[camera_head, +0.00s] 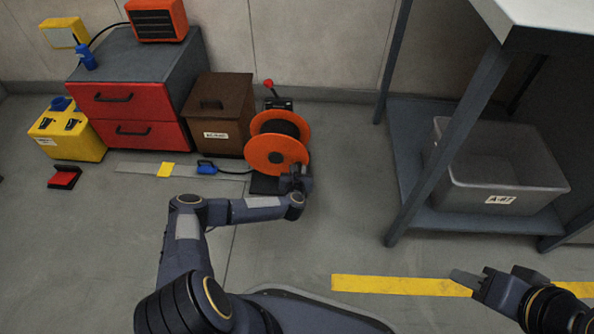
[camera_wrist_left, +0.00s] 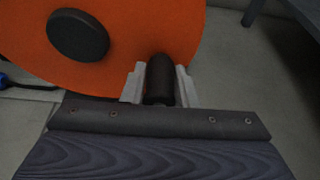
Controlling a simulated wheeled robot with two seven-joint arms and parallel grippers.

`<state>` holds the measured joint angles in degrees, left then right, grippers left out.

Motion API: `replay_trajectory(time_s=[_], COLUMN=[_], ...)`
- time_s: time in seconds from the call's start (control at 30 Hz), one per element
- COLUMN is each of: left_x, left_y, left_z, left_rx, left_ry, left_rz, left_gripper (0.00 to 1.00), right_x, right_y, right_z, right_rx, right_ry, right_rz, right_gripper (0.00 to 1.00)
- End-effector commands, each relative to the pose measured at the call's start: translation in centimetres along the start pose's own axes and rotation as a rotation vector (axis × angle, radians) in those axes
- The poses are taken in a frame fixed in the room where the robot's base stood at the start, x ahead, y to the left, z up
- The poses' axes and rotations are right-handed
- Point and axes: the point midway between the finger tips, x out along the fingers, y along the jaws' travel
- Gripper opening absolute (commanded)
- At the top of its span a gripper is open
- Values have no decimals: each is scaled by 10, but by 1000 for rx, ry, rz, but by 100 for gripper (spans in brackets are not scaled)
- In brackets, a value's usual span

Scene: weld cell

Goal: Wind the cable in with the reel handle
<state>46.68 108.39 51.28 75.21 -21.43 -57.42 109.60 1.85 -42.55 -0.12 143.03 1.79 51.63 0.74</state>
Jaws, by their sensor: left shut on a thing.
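The cable reel has orange discs (camera_head: 268,155) and stands on the floor near the wall, beside a brown box. Its near disc (camera_wrist_left: 120,30) fills the top of the left wrist view, with a dark round hub (camera_wrist_left: 78,36) at its centre. The reel handle (camera_wrist_left: 159,78) is a dark upright cylinder near the disc's lower edge. My left gripper (camera_wrist_left: 160,85) is shut on the handle, one pale finger on each side. In the head view my left gripper (camera_head: 297,172) hides the handle. A blue cable end (camera_head: 207,167) lies left of the reel. My right gripper (camera_head: 462,280) is empty at lower right; its jaw opening is unclear.
A brown box (camera_head: 220,108) and a grey cabinet with red drawers (camera_head: 133,133) stand left of the reel. A workbench (camera_head: 404,226) with a grey bin (camera_head: 507,188) stands at right. A yellow line (camera_head: 390,285) crosses open floor.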

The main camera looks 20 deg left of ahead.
Motion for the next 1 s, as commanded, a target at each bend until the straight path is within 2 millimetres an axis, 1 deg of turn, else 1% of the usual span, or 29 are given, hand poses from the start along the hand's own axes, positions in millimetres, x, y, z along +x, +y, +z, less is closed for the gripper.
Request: replay_trajectory(time_s=[0.17, 0.47, 0.83, 1.0], left_x=[-2, -12, -13, -16], left_y=[0, 0, 0, 3], left_z=[5, 30, 30, 39], left_rx=[-1, -1, 0, -1], left_ry=[1, 2, 5, 5], left_rz=[1, 2, 2, 3], left_gripper=[14, 14, 14, 14], right_x=[-3, -16, -16, -21], right_y=[-1, -7, -7, -10], right_z=[-2, -8, -8, -11], right_rx=[0, 0, 0, 0], right_ry=[0, 0, 0, 0], right_rz=[0, 0, 0, 0], right_gripper=[36, 36, 36, 36])
